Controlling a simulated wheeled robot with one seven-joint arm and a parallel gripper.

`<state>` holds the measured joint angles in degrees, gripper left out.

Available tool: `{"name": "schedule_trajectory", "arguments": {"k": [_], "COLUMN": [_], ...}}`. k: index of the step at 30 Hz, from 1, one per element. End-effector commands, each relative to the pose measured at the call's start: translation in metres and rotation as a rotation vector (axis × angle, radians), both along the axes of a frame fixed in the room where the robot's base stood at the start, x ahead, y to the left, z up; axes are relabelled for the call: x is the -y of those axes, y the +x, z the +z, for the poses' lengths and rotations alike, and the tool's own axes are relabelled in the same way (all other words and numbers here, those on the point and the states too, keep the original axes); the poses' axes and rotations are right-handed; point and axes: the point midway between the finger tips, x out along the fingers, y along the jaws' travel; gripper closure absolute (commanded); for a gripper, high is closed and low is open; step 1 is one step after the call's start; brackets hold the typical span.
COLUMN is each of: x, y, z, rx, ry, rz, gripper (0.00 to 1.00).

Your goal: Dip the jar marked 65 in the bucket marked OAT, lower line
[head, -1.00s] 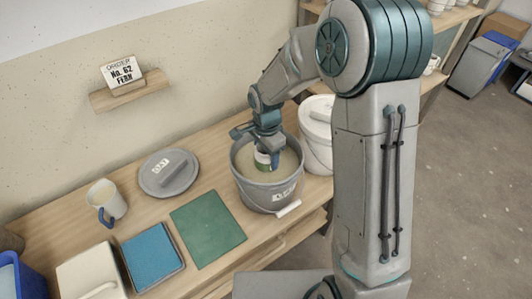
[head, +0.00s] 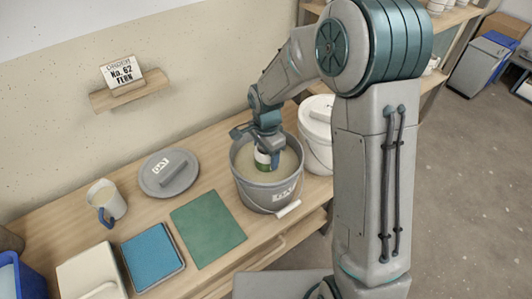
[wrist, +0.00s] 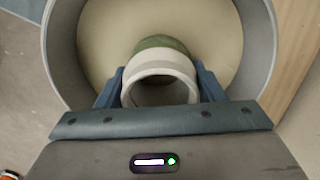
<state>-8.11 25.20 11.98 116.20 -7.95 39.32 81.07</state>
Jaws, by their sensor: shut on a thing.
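My gripper (head: 268,158) is shut on a small jar (head: 263,161), pale at its open mouth with a green part below. In the wrist view, the jar (wrist: 160,68) sits between the two blue fingers, its mouth facing the camera. I cannot read a number on it. The bucket holds cream glaze (wrist: 105,40). Whether the jar's underside touches the glaze is unclear, and I see no marking line.
A grey lid (head: 155,186) with a label, a jug (head: 108,200), a green mat (head: 208,228) and a blue pad (head: 152,257) lie to the left. A lidded white bucket (head: 317,150) stands close right.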

Motion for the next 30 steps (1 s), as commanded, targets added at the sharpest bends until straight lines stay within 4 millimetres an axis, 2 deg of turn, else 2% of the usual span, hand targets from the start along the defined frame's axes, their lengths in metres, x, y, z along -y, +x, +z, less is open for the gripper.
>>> {"name": "schedule_trajectory", "arguments": {"k": [16, 30], "x": [0.000, 0.000], "y": [0.000, 0.001], "z": [0.003, 0.048], "rx": [0.001, 0.002], "ry": [0.001, 0.000], "rz": [0.000, -0.001], "gripper": [0.71, 0.71]}}
